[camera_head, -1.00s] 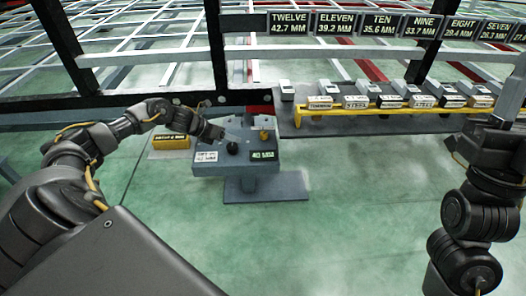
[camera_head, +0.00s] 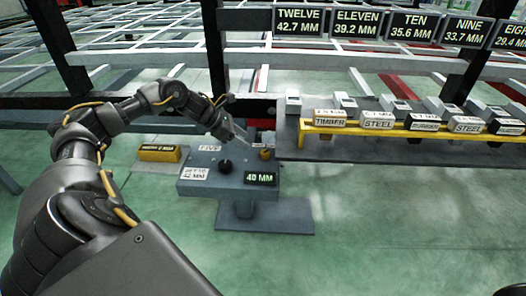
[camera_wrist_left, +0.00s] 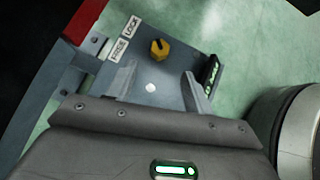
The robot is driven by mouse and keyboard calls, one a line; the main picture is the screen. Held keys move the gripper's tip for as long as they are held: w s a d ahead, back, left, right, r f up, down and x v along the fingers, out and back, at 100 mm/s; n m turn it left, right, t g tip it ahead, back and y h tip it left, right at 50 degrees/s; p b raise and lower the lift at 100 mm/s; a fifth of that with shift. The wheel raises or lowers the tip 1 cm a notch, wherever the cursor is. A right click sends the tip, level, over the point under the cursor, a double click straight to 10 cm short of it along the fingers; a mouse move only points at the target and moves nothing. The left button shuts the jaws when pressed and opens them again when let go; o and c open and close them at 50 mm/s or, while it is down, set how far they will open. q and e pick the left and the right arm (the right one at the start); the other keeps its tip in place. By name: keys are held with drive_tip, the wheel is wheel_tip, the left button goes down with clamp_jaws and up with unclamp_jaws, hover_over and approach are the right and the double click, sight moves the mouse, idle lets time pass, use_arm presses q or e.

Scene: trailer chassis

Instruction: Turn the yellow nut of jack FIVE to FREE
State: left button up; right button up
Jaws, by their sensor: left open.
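The jack FIVE box (camera_head: 208,172) stands on a grey pedestal left of the middle in the head view. Its yellow nut (camera_head: 265,154) sits at the back right of the top, and in the left wrist view the nut (camera_wrist_left: 160,48) lies ahead of my fingers, by the FREE and LOCK labels (camera_wrist_left: 124,40). A black knob (camera_head: 225,166) and a "40 MM" display (camera_head: 261,178) are also on the box. My left gripper (camera_head: 243,139) is open just left of the nut; its fingers (camera_wrist_left: 158,88) are spread and empty, apart from the nut. My right gripper is out of view.
A yellow block (camera_head: 159,153) lies left of the box. A yellow rack (camera_head: 400,131) with labelled blocks such as TIMBER and STEEL stands to the right. Dark display signs (camera_head: 358,23) hang above. Black frame beams stand behind the box. Open green floor lies in front.

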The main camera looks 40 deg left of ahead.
sight(264, 152)
use_arm(q)
drive_tip(key=b+x, duration=0.4)
drive_tip(key=x, duration=0.5)
drive_tip(key=shift+s+a, duration=0.1)
drive_tip(key=shift+w+d+f, duration=0.2)
drive_tip(key=shift+w, duration=0.05)
drive_tip(key=c, duration=1)
